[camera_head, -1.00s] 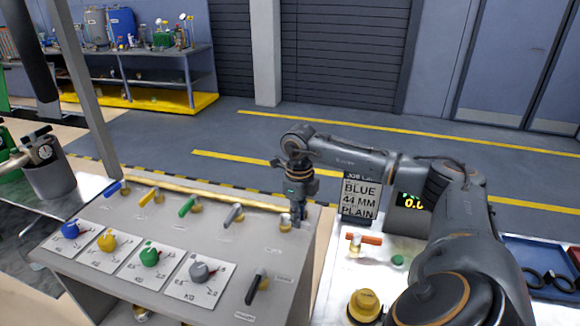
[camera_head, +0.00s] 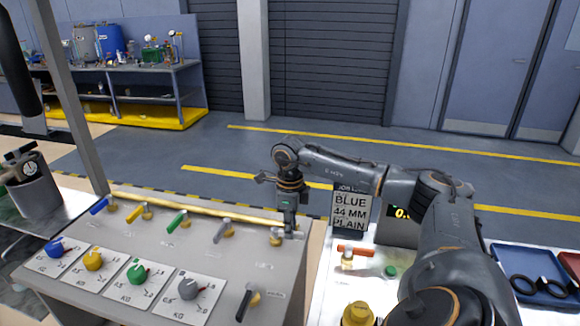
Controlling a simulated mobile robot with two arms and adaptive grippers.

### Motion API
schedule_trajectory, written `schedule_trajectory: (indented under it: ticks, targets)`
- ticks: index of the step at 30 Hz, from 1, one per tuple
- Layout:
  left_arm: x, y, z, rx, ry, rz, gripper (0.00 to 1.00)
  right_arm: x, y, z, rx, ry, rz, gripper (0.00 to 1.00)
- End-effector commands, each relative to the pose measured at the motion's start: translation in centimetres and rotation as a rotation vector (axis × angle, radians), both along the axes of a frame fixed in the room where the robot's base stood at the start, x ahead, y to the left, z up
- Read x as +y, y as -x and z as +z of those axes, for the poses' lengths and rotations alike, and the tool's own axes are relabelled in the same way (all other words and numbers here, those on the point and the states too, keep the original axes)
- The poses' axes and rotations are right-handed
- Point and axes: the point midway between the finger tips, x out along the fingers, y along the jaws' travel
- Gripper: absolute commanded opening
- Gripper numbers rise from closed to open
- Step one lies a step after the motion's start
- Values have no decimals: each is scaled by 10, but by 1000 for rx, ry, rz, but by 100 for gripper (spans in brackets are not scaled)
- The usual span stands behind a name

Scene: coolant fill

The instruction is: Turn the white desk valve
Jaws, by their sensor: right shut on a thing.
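The white desk valve (camera_head: 276,239) is the rightmost in the back row of the sloped grey desk. Its brass base shows, but its handle is mostly hidden by my right gripper. My right gripper (camera_head: 290,234) points down at the valve, just right of the brass base, and is shut on the handle. I cannot make out how far the handle is turned. My left gripper is not in view.
Blue (camera_head: 98,205), yellow (camera_head: 138,210), green (camera_head: 177,221) and grey (camera_head: 221,230) lever valves line the row to the left. Several coloured knobs and a black lever (camera_head: 244,302) sit in front. A sign (camera_head: 350,212) stands right of the desk.

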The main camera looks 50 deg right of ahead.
Motion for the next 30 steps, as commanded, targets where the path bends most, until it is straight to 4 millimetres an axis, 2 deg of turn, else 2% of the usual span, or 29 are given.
schedule_trajectory:
  ticks: [1, 4, 13, 17, 30]
  targets:
    - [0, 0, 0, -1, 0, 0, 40, -1, -1, 1, -4, 2, 3, 14]
    - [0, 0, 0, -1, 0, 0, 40, -1, -1, 1, -4, 2, 2, 34]
    - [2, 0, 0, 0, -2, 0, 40, 0, 0, 1, -2, 1, 0, 35]
    - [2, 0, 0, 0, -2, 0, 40, 0, -1, 10, -4, 1, 0, 35]
    - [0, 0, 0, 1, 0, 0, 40, 0, -1, 96, -7, 0, 1, 35]
